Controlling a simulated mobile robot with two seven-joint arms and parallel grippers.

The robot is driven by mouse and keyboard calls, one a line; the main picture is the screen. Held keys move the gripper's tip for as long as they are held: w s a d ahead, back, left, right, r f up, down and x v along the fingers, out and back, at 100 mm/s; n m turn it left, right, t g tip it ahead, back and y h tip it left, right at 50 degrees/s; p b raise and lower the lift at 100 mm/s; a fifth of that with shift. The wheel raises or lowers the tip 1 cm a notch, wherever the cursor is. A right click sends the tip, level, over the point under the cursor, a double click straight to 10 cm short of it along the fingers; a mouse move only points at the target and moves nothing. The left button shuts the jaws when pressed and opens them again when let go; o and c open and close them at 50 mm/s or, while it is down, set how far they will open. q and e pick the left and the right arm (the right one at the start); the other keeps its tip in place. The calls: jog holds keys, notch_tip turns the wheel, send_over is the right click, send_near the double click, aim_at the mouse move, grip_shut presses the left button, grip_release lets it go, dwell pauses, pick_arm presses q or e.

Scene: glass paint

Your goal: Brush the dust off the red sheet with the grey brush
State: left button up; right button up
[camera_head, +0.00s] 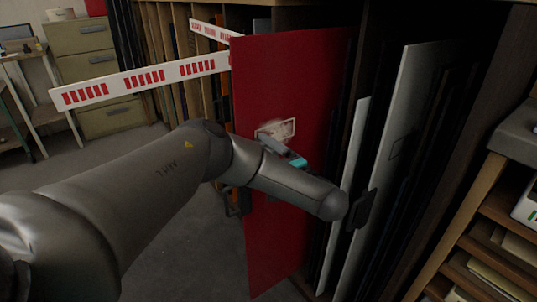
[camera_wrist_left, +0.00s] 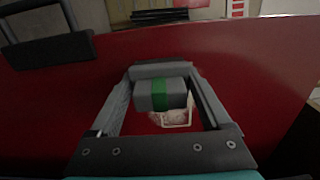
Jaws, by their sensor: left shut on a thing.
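The red sheet (camera_head: 285,75) stands upright in the rack, and its red face fills much of the left wrist view (camera_wrist_left: 265,75). A pale label (camera_head: 286,129) with whitish, dust-like smudging is on its face; it also shows in the left wrist view (camera_wrist_left: 176,118), partly behind the brush. My left gripper (camera_head: 280,146) is at the sheet just below the label. In the left wrist view it is shut on the grey brush (camera_wrist_left: 150,95), which has a green band. The bristles are hidden, so contact with the sheet is unclear. My right gripper is out of view.
A red-and-white barrier bar (camera_head: 145,80) reaches from the left toward the sheet. Pale panels (camera_head: 400,110) stand in the rack to the right. A shelf unit (camera_head: 470,235) is at the far right, and a filing cabinet (camera_head: 90,75) at the back left. Floor shows at left.

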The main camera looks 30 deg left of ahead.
aim_at(293, 132)
pick_arm(q)
jog(key=shift+w+a, duration=0.2)
jog(key=shift+a, duration=0.35)
jog(key=w+d+b, duration=0.1)
jog(key=w+b, duration=0.1)
jog(key=w+d+b, duration=0.1)
jog(key=w+b, duration=0.3)
jog(key=shift+w+d+f, duration=0.15)
jog(key=shift+w+d, duration=0.1)
jog(key=shift+d, duration=0.15)
jog(key=shift+w+d+b, duration=0.15)
jog(key=shift+w+b, duration=0.3)
jog(key=shift+b, duration=0.15)
jog(key=w+b, duration=0.1)
jog(key=b, duration=0.1)
jog(key=shift+w+d+b, duration=0.4)
jog(key=shift+w+d, duration=0.15)
jog(key=shift+w, duration=0.25)
jog(key=shift+w+d+r, duration=0.2)
jog(key=shift+w, duration=0.3)
